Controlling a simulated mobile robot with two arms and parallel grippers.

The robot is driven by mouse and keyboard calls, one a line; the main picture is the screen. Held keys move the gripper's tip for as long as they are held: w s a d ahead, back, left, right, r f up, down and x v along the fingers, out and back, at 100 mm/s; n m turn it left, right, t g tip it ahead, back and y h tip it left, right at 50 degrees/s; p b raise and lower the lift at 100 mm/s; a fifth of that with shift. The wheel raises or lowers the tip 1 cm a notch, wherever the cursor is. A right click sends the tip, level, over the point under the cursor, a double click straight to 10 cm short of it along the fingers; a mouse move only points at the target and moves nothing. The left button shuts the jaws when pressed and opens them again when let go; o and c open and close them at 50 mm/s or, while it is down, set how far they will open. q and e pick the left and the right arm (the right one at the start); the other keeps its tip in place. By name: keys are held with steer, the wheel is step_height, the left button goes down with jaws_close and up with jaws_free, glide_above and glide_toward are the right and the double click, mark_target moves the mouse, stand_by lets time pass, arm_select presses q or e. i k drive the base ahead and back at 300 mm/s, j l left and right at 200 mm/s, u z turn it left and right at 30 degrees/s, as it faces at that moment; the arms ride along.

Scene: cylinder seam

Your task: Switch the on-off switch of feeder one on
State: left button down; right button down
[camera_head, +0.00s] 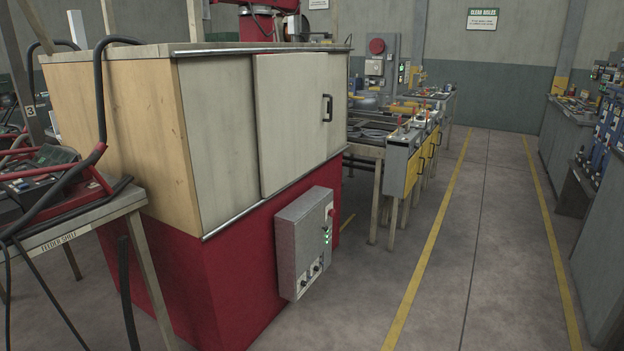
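Neither of my grippers shows in the head view. A wooden stand (95,218) at the left edge carries a label that seems to read "FEEDER SHELF". On it sits a red and dark grey unit (40,165) with small panels, partly cut off by the picture edge. Dark cables and a red hose run around it. I cannot tell whether this unit is feeder one, and no on-off switch can be made out on it. A grey control box (302,240) with a red button, green lights and knobs is mounted on the red base of the large cabinet.
The large cabinet (215,130) with a handled sliding door stands in the middle left. Benches with yellow-fronted units (412,172) are behind it. Blue equipment (605,120) lines the right wall. A clear floor aisle (480,240) between yellow lines lies to the right.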

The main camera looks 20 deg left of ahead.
mark_target(37, 179)
steer(key=i+j+u, duration=0.2)
steer(key=i+u, duration=0.25)
steer(key=i+j+u, duration=0.1)
steer(key=i+u, duration=0.9)
steer(key=i, duration=0.15)
